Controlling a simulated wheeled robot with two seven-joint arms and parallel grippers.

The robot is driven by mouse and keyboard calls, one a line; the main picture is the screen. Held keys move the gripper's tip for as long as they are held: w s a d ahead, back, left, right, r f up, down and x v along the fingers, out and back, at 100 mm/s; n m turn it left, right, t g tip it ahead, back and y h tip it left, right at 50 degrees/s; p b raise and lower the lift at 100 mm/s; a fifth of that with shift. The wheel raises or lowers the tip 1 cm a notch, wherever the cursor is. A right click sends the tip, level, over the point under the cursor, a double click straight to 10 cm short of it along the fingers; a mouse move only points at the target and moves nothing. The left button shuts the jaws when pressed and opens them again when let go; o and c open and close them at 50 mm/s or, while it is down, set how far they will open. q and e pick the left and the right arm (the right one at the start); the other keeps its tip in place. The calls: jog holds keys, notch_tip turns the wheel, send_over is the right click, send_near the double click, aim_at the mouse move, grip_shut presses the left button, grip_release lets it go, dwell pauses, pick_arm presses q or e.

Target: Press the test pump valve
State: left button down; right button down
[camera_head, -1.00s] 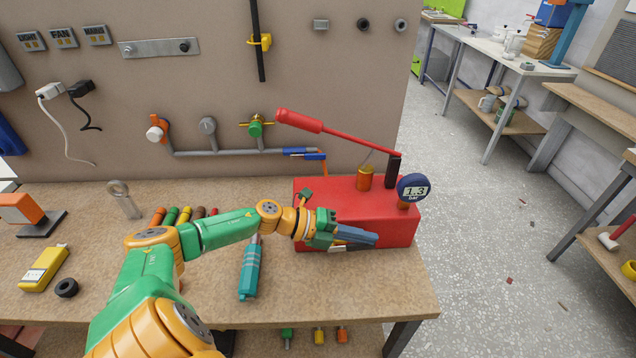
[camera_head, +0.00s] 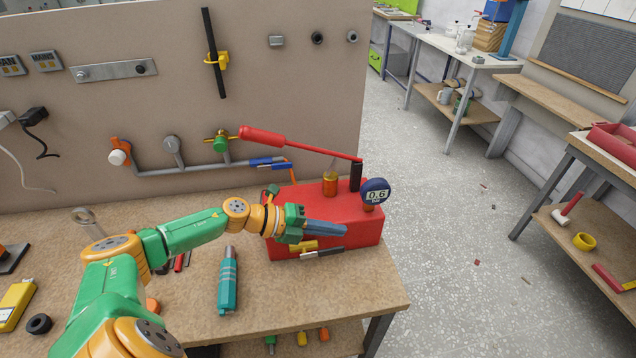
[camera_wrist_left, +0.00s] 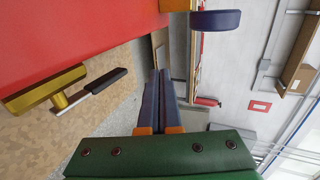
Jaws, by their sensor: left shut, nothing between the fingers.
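The test pump (camera_head: 345,212) is a red box at the bench's right end, with a red-handled lever (camera_head: 300,145), a brass cylinder (camera_head: 330,184) and a round blue gauge (camera_head: 375,191) reading about 0.6. Its valve (camera_head: 298,246), yellow with a black-tipped handle (camera_head: 325,252), sits low on the front face. The valve also shows at left in the left wrist view (camera_wrist_left: 45,90), its handle (camera_wrist_left: 105,80) pointing toward my fingers. My left gripper (camera_head: 340,232) is shut and empty, in front of the pump and just above the valve. In the wrist view its fingers (camera_wrist_left: 160,98) are apart from the handle. My right gripper is out of view.
A teal tool (camera_head: 228,280) lies on the bench (camera_head: 330,312) left of the pump. Behind, a grey pipe with a green valve (camera_head: 221,145) runs along the board. A black ring (camera_head: 39,324) and a yellow device (camera_head: 15,304) lie at left.

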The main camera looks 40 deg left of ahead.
aim_at(330, 249)
pick_arm(q)
notch_tip(330, 249, up, 10)
jog(key=b, duration=0.1)
jog(key=shift+s, duration=0.35)
jog(key=shift+f, duration=0.1)
